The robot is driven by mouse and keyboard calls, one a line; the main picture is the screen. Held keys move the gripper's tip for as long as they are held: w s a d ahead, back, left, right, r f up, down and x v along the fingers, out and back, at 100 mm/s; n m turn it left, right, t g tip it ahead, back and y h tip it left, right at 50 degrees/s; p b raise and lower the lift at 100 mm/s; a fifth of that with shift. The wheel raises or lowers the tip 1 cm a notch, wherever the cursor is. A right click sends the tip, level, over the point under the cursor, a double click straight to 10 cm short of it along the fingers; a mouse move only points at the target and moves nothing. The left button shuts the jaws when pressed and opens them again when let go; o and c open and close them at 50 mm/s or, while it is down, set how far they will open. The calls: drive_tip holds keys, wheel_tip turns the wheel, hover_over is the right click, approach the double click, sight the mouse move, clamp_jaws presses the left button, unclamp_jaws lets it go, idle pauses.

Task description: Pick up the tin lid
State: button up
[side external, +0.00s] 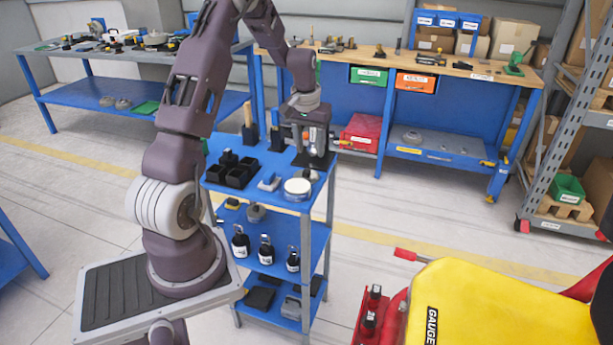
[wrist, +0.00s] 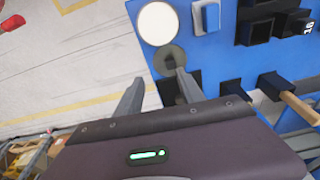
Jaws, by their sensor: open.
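A round, pale white disc with a thin rim, which looks like the tin lid (side external: 297,186), lies near the front right corner of the blue cart top (side external: 237,199). In the wrist view the white disc (wrist: 157,22) is at the top, beyond my fingertips. My gripper (side external: 315,150) is over the right side of the cart top, behind the disc. In the wrist view my gripper (wrist: 160,77) has its two fingers spread apart with nothing held between them. A grey round piece (wrist: 168,58) with a darker centre lies between the fingertips and the white disc.
A grey-blue block (side external: 269,182) lies left of the disc. Black bins (side external: 232,172) and an upright wooden handle (side external: 248,113) stand farther left. A dark square (wrist: 190,92) lies under my right finger in the wrist view. Bottles (side external: 265,250) stand on the shelf below.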

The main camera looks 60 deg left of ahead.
sight(306, 171)
drive_tip(key=f, duration=0.1)
drive_tip(key=a+f, duration=0.2)
drive_tip(key=shift+s+a+f, duration=0.2)
drive_tip(key=shift+s+f, duration=0.05)
drive_tip(key=shift+s, duration=0.05)
drive_tip(key=f, duration=0.4)
drive_tip(key=w+a+f, duration=0.1)
drive_tip(key=f, duration=0.1)
drive_tip(key=shift+w+a+f, duration=0.1)
clamp_jaws()
